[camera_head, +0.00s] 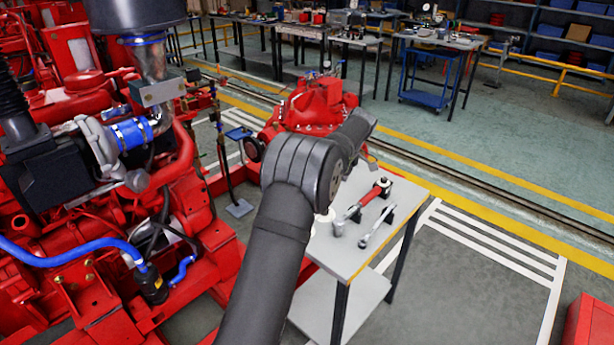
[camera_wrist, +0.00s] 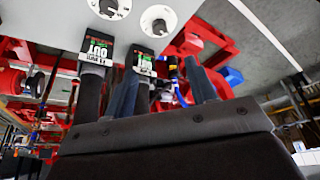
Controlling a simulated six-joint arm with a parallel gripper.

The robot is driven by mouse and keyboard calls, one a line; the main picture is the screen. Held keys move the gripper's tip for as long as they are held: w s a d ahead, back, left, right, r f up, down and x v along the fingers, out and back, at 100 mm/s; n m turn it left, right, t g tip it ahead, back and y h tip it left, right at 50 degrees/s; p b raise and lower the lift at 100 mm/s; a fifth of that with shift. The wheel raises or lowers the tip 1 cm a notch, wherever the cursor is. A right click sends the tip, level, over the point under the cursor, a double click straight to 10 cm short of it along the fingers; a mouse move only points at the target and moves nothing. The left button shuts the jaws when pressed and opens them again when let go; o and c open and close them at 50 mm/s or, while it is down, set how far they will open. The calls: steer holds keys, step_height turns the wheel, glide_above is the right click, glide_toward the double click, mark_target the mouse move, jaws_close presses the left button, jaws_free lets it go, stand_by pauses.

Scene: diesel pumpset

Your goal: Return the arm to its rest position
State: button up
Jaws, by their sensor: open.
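The fingers point toward a light grey panel (camera_wrist: 60,22) with two round knobs and two labelled dark devices. I cannot tell whether the fingers touch anything there. In the head view my dark arm rises from the bottom middle and bends at a joint in front of the red pump (camera_head: 315,105). The gripper itself is hidden behind the arm in that view.
The red diesel engine (camera_head: 75,85) fills the left, close to my arm. A small table (camera_head: 395,215) with a red-handled tool (camera_head: 375,192) and other tools stands just right of my arm. Workbenches (camera_head: 440,40) and a blue cart (camera_head: 428,98) stand behind. The floor at right is mostly free.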

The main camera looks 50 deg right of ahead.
steer(key=x, duration=1.7)
steer(key=shift+w+a+f, duration=0.1)
steer(key=shift+f, duration=0.1)
steer(key=shift+r, duration=0.1)
steer(key=m+t+h, duration=0.1)
steer(key=m, duration=0.3)
steer(key=shift+a, duration=0.15)
steer(key=m+h, duration=0.2)
steer(key=m, duration=0.2)
steer(key=shift+a+m, duration=0.1)
steer(key=shift+m, duration=0.3)
steer(key=m+h, duration=0.1)
steer(key=m, duration=0.3)
steer(key=shift+a+h, duration=0.1)
steer(key=shift+h, duration=0.3)
steer(key=shift+a+m+g+h, duration=0.1)
steer(key=shift+m+g+h, duration=0.2)
steer(key=shift+m, duration=0.95)
steer(key=shift+m+g+h, duration=0.2)
steer(key=shift+m+h, duration=0.2)
steer(key=shift+m, duration=0.85)
steer(key=shift+m, duration=0.3)
